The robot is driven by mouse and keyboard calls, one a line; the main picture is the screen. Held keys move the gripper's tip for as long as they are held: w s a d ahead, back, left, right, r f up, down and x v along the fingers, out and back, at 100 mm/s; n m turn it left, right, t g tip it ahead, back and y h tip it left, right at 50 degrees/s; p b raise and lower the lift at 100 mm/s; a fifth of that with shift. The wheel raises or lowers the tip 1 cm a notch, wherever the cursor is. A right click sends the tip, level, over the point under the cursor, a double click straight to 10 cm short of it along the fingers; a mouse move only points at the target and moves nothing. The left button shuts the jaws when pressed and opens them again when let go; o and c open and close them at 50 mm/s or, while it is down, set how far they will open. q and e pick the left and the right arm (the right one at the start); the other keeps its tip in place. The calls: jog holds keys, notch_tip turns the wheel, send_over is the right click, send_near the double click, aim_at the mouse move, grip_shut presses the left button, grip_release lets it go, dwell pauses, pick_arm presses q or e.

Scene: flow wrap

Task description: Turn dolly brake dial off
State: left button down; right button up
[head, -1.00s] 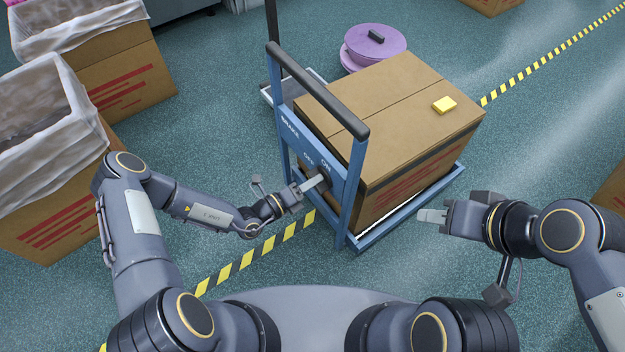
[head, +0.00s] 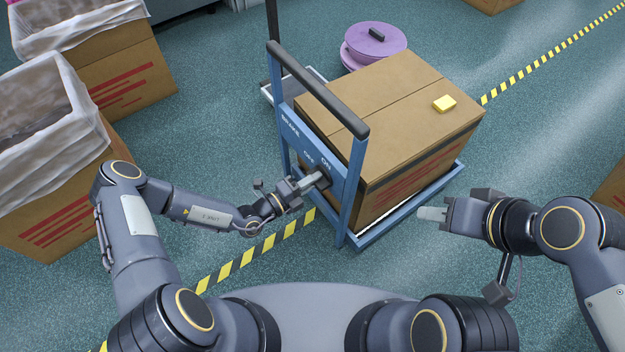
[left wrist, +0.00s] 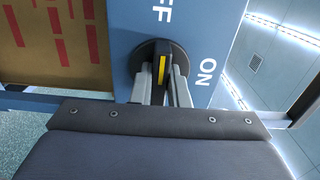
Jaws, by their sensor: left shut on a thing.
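The dolly (head: 349,215) is blue, with an upright panel lettered BRAKE, OFF and ON. The black brake dial (head: 325,178) is on this panel. In the left wrist view the dial (left wrist: 143,72) has a raised grip with a yellow stripe, roughly upright in the picture. OFF lettering is above it and ON is to its right. My left gripper (head: 313,181) is shut on the dial's grip, its fingers (left wrist: 165,90) on either side of the grip. My right gripper (head: 432,214) is in the air right of the dolly; its finger gap is not clear.
A large cardboard box (head: 400,105) with a small yellow block (head: 444,104) on top sits on the dolly. Purple round objects (head: 374,45) are behind it. Lined cartons (head: 50,215) stand at the left. Yellow-black floor tape (head: 250,255) passes under the dolly.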

pick_arm(q)
jog(key=c, duration=1.4)
grip_release()
jog(key=p+v, duration=0.1)
jog(key=v, duration=0.6)
jog(key=shift+s+a, duration=0.25)
jog(key=shift+a, duration=0.05)
